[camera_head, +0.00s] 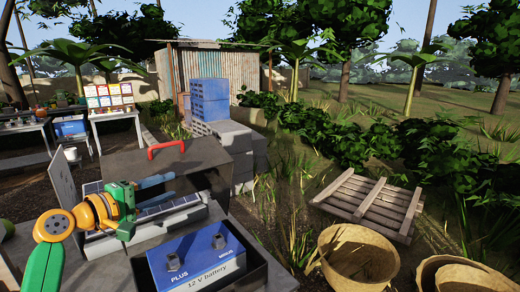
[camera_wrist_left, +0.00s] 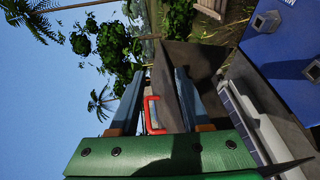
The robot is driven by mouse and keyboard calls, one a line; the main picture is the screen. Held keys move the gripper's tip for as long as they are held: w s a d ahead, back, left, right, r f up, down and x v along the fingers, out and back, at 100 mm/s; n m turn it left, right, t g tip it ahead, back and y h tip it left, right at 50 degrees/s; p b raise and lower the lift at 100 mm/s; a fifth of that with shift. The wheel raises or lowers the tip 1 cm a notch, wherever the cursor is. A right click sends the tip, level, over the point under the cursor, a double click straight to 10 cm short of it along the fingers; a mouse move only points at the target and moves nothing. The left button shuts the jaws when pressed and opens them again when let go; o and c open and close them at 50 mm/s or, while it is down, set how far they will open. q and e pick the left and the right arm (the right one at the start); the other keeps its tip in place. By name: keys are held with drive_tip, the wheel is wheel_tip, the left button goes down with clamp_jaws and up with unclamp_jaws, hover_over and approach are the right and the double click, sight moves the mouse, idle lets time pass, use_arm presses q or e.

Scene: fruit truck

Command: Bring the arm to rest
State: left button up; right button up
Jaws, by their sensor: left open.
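My left gripper (camera_head: 172,187) has blue fingers on a green and orange arm at the lower left of the head view. It is open, with nothing between its fingers, in front of the grey panel with the red handle (camera_head: 166,149). In the left wrist view, the open fingers (camera_wrist_left: 159,73) stand apart, and the red handle (camera_wrist_left: 151,114) shows in the gap behind them. A blue 12 V battery (camera_head: 197,262) sits in a dark open box to the right of the gripper. My right gripper is not in view.
A solar panel (camera_head: 165,214) lies below and beside the gripper. Beyond are stacked grey blocks, a blue crate (camera_head: 209,99) and tables at the left. Woven baskets (camera_head: 357,262) and a wooden pallet (camera_head: 371,201) stand on the ground at the right. Open air surrounds the fingers.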

use_arm(q)
drive_tip(key=s+d+f+m+g+y, duration=0.1)
drive_tip(key=s+d+f+m+g, duration=0.2)
drive_tip(key=f, duration=0.6)
drive_tip(key=s+d+f+m+g+y, duration=0.1)
drive_tip(key=s+f+m+y, duration=0.1)
drive_tip(key=s+f, duration=0.5)
drive_tip(key=s+d+f+m+g+y, duration=0.1)
drive_tip(key=s+d+f+m+g, duration=0.15)
drive_tip(key=f, duration=0.85)
drive_tip(key=s+a+f+m+g+y, duration=0.1)
drive_tip(key=s+f+m+g+y, duration=0.2)
drive_tip(key=s, duration=0.8)
drive_tip(key=s+a+f+m+g+y, duration=0.1)
drive_tip(key=s+f+m, duration=0.3)
drive_tip(key=s, duration=0.7)
wheel_tip(320, 180, down, 18)
drive_tip(key=s+n+g, duration=0.1)
drive_tip(key=s, duration=0.1)
drive_tip(key=s+a+f+g, duration=0.1)
drive_tip(key=s+f, duration=0.8)
drive_tip(key=s, duration=0.3)
drive_tip(key=shift+a+f, duration=0.4)
